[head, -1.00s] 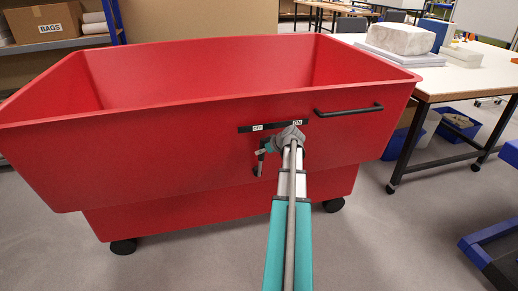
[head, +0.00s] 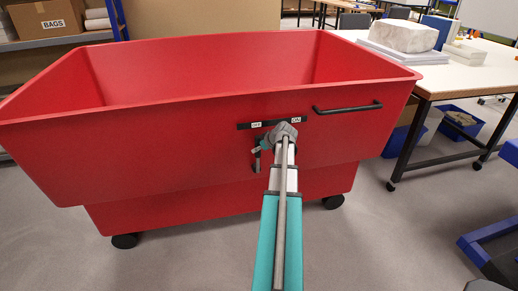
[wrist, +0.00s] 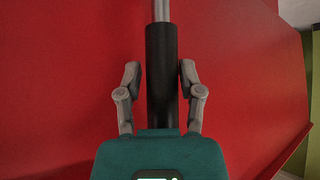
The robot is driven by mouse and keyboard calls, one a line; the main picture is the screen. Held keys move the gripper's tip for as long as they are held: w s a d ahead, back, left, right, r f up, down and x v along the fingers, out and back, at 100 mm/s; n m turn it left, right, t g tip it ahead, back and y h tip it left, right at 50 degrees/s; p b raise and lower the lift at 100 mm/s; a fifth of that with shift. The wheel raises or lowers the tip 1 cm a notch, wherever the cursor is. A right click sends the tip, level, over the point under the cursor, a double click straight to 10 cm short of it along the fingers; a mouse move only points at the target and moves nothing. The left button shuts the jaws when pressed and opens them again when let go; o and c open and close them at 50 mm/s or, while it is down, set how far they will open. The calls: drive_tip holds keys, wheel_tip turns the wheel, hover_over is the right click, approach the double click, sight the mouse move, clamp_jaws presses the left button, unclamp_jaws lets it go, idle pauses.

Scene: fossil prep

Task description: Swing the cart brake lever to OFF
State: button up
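The red cart (head: 180,150) fills the middle of the head view. A dark strip on its near wall carries an OFF label (head: 256,125) at left and an ON label (head: 296,121) at right. In the wrist view the brake lever (wrist: 162,75) has a black grip on a silver rod running up the picture. My gripper (wrist: 161,80) is open, with one finger on each side of the black grip and small gaps showing. In the head view my gripper (head: 260,152) is below the labels, close to the wall. My wrist hides much of the lever, so its angle is unclear there.
A black handle bar (head: 347,108) is on the cart wall to the right of the labels. A white-topped table (head: 465,80) with pale blocks stands to the right of the cart. Shelving with a BAGS box (head: 53,20) is at the back left.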

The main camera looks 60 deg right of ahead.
drive_tip(key=shift+o, duration=0.8)
